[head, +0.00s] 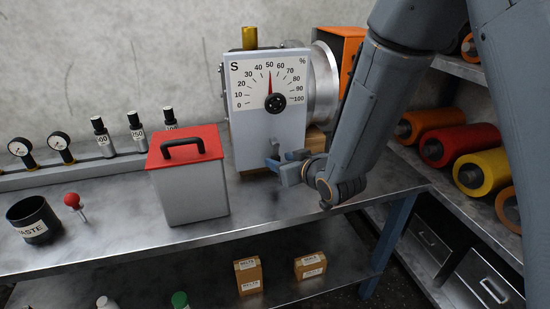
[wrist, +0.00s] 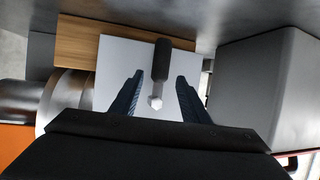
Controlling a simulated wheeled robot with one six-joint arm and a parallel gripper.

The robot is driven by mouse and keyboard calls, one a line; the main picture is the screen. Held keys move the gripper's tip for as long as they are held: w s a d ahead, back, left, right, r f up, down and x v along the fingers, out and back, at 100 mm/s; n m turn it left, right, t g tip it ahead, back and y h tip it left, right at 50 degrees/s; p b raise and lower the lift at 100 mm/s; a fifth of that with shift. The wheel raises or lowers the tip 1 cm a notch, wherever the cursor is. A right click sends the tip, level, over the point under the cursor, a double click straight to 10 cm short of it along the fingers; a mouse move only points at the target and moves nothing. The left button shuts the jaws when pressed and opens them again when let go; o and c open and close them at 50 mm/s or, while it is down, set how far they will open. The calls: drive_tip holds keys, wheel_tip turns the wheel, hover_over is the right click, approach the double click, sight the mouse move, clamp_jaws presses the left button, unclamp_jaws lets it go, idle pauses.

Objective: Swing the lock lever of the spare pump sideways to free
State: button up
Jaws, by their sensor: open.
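The spare pump (head: 262,131) is a pale grey box with a percent dial, its red needle near 50, standing on the metal bench. In the wrist view, the lock lever (wrist: 161,60) is a black handle with a pale hexagonal pivot, set against the pump's white face (wrist: 113,62). My gripper (head: 273,158) is at the lower front of the pump. In the wrist view, my gripper (wrist: 160,80) is open, one finger on each side of the lever, with gaps to both. The head view does not show the lever clearly; my gripper and arm are in front.
A grey box with a red lid (head: 185,143) stands left of the pump. A wooden block (wrist: 85,40) lies under the pump. A waste cup (head: 33,220) and a red-knobbed lever (head: 75,202) are at the left. Coloured rollers (head: 445,146) fill the right shelf. The bench front (head: 275,208) is clear.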

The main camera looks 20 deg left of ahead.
sight(278, 160)
drive_tip(key=shift+x, duration=2.1)
clamp_jaws()
